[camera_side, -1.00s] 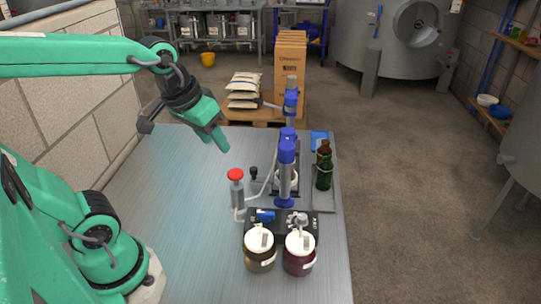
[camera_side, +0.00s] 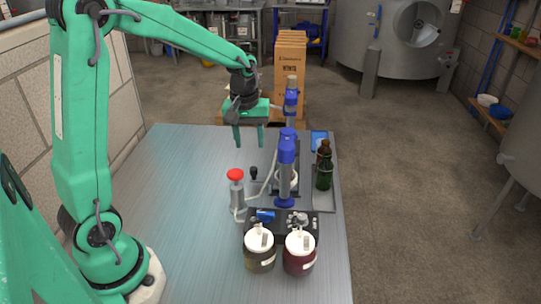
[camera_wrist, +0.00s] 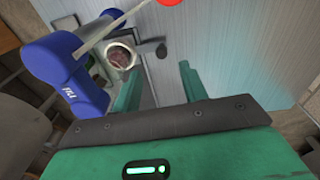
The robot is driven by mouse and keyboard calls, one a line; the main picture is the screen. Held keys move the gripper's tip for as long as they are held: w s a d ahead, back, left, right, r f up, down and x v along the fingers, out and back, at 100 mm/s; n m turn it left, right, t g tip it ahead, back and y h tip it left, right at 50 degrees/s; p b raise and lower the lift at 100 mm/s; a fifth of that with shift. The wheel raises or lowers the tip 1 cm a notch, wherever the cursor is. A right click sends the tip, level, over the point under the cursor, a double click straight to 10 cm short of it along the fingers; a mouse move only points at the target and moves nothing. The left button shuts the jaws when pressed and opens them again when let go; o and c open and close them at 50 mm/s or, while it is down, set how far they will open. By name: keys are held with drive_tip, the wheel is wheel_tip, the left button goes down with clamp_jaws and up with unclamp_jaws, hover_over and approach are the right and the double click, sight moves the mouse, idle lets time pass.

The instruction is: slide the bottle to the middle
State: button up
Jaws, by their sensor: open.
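A green bottle (camera_side: 324,176) stands upright on a dark tray (camera_side: 323,203) at the table's right edge, in the side view. A brown bottle (camera_side: 325,147) stands just behind it, partly hidden. My gripper (camera_side: 249,142) points down over the far part of the table, left of the bottles and apart from them. It is open, with nothing between its fingers. In the wrist view my gripper (camera_wrist: 160,82) also shows open. A round, white-rimmed vessel with dark contents (camera_wrist: 121,57) shows near its left finger.
A blue filling column (camera_side: 286,165) stands between my gripper and the bottles; another (camera_side: 291,104) rises behind. A red-topped pump (camera_side: 236,190) stands nearer. Two lidded jars (camera_side: 260,255) (camera_side: 299,257) stand in front. The table's left side is clear.

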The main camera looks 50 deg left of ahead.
sight(253, 168)
drive_tip(key=shift+w+a+f+n+g, duration=0.1)
drive_tip(key=shift+w+a+f+n, duration=0.15)
drive_tip(key=shift+f, duration=0.3)
drive_tip(key=shift+w+a+f+n+g, duration=0.15)
drive_tip(key=shift+w+a+f, duration=0.15)
drive_tip(key=shift+f, duration=0.2)
drive_tip(key=shift+w+a+f+n+g, duration=0.1)
drive_tip(key=shift+w+a+f+n, duration=0.15)
drive_tip(key=shift+f, duration=0.3)
drive_tip(key=shift+f, duration=0.1)
drive_tip(key=shift+w+d+f, duration=0.1)
drive_tip(key=shift+w+f, duration=0.05)
drive_tip(key=shift+f, duration=3.65)
drive_tip(key=shift+c, duration=0.2)
clamp_jaws()
